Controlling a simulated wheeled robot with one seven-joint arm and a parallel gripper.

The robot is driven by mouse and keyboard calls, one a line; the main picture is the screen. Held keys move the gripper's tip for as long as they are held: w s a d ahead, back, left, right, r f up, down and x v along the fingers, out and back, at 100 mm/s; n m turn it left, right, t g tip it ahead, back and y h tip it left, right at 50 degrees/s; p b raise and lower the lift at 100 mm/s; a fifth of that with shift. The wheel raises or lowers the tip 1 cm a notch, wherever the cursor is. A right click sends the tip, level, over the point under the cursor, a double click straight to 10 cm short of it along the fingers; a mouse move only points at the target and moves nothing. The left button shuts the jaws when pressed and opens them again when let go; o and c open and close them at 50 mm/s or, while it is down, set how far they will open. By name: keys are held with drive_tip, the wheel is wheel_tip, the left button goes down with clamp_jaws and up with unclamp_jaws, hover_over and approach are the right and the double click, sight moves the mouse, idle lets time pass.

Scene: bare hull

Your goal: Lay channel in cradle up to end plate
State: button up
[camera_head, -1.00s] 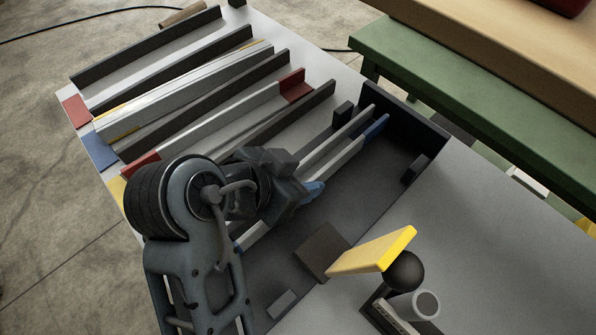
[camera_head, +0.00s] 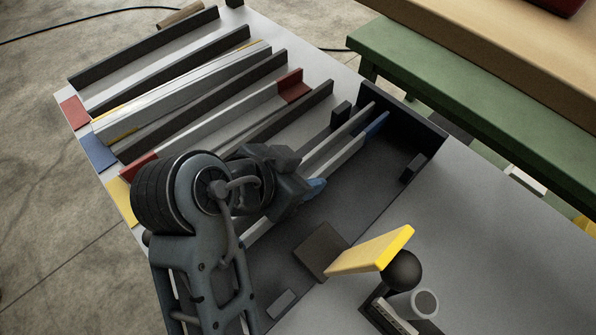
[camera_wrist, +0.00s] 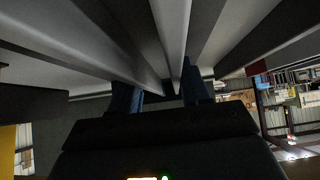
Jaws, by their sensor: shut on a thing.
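The channel is a long light grey piece with a blue far end (camera_head: 345,143). It lies along the dark cradle (camera_head: 345,205), its blue end pointing at the dark upright end plate (camera_head: 408,122); a gap seems to show between them. My gripper (camera_head: 315,188), with blue fingertips, is shut on the channel behind its middle. The wrist view shows my fingers (camera_wrist: 160,95) on either side of the channel (camera_wrist: 172,35), which runs away from me. I cannot tell whether the channel touches the cradle floor; my arm hides part of its near end.
A rack (camera_head: 180,75) on the left holds several channels, with red, blue and yellow marks at its near edge. A green bench (camera_head: 480,110) lies beyond the end plate.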

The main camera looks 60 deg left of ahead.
drive_tip(key=shift+w, duration=0.25)
drive_tip(key=o, duration=1.4)
drive_tip(key=v, duration=0.7)
drive_tip(key=shift+s+r, duration=0.25)
drive_tip(key=shift+s, duration=0.1)
